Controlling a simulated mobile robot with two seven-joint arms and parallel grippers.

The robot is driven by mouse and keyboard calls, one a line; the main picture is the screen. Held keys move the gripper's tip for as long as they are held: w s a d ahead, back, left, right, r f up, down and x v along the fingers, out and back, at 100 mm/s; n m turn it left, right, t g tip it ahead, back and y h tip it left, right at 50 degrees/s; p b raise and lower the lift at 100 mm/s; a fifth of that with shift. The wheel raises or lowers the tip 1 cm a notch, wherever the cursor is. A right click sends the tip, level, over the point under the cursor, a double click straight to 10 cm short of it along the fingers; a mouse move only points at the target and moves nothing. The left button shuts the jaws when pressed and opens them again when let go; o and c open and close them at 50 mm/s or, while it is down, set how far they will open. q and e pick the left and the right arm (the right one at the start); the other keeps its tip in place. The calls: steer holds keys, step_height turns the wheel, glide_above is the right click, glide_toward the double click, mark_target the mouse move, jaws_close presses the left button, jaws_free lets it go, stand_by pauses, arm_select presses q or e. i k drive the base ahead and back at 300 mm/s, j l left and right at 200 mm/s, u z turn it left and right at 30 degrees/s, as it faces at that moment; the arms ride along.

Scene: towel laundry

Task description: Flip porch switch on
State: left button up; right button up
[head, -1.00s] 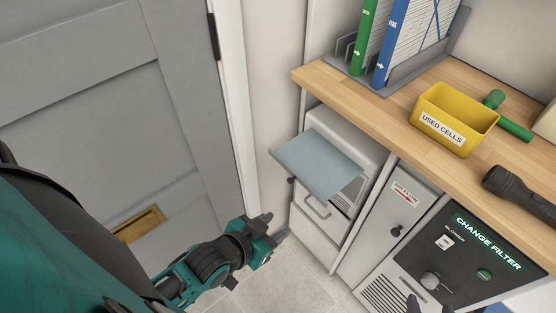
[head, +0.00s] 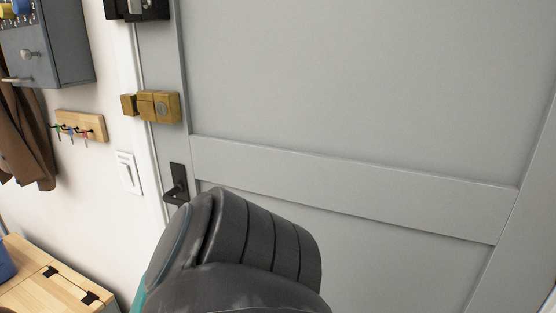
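A white wall switch (head: 128,172) sits on the pale wall left of the grey door, in the head view. It has a rectangular plate with a rocker in it. I cannot tell which way the rocker is set, and I see no label on it. A dark, ribbed link of my own arm fills the lower middle, right of and below the switch, in front of the door. Neither of my grippers shows in this view.
The grey door (head: 350,90) has a black handle (head: 177,188) and a brass lock (head: 158,106). A wooden key rack (head: 80,126), a grey wall cabinet (head: 50,45) and a brown coat (head: 20,140) are left of it. A wooden chest (head: 45,285) stands below the switch.

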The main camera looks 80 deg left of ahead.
mark_target(127, 177)
steer(key=u, duration=3.55)
